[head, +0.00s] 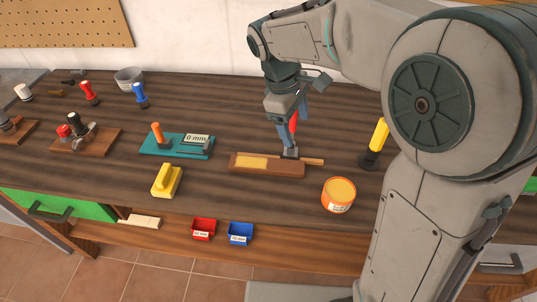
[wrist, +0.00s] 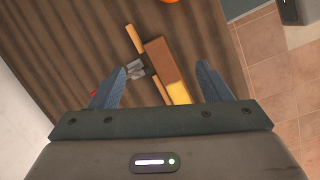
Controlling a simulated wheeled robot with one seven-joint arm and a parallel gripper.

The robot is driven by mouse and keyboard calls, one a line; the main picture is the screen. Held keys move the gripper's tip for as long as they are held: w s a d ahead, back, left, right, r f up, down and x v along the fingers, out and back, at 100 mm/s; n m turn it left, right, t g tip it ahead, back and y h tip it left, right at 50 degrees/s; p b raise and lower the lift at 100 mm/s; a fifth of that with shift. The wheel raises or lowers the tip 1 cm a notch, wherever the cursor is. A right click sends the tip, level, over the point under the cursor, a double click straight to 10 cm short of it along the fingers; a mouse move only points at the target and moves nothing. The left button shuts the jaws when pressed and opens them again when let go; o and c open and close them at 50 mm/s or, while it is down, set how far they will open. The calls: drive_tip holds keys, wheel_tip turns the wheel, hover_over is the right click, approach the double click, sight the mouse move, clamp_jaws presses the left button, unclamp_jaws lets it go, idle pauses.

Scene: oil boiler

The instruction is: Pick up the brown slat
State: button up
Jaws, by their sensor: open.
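The brown slat (head: 290,171) lies flat on the dark wooden workbench, with a yellow patch on its left part. In the wrist view the slat (wrist: 160,53) lies between my finger lines, running diagonally. My gripper (head: 287,112) is above the slat, fingers pointing down. In the wrist view its blue-grey fingers (wrist: 160,88) are spread wide with nothing held. A thin tan stick (head: 313,161) lies along the far side of the slat. A grey metal piece (wrist: 136,69) is beside the slat. I cannot tell how high the fingertips are.
An orange tin (head: 339,194) and a yellow-handled tool (head: 376,142) stand to the right. A teal device (head: 176,146) and a yellow block (head: 166,181) are to the left.

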sight(282, 165)
drive_tip(key=w+a+f+n+h+b, duration=0.1)
drive_tip(key=w+a+f+n, duration=0.4)
drive_tip(key=a, duration=0.3)
drive_tip(key=shift+g+h, duration=0.3)
drive_tip(key=x, duration=0.4)
drive_tip(key=s+p+x, duration=0.1)
drive_tip(key=x, duration=0.9)
drive_tip(key=shift+s+a+f+p, duration=0.1)
drive_tip(key=shift+s+f+p, duration=0.1)
drive_tip(key=shift+p, duration=0.2)
drive_tip(key=c, duration=1.1)
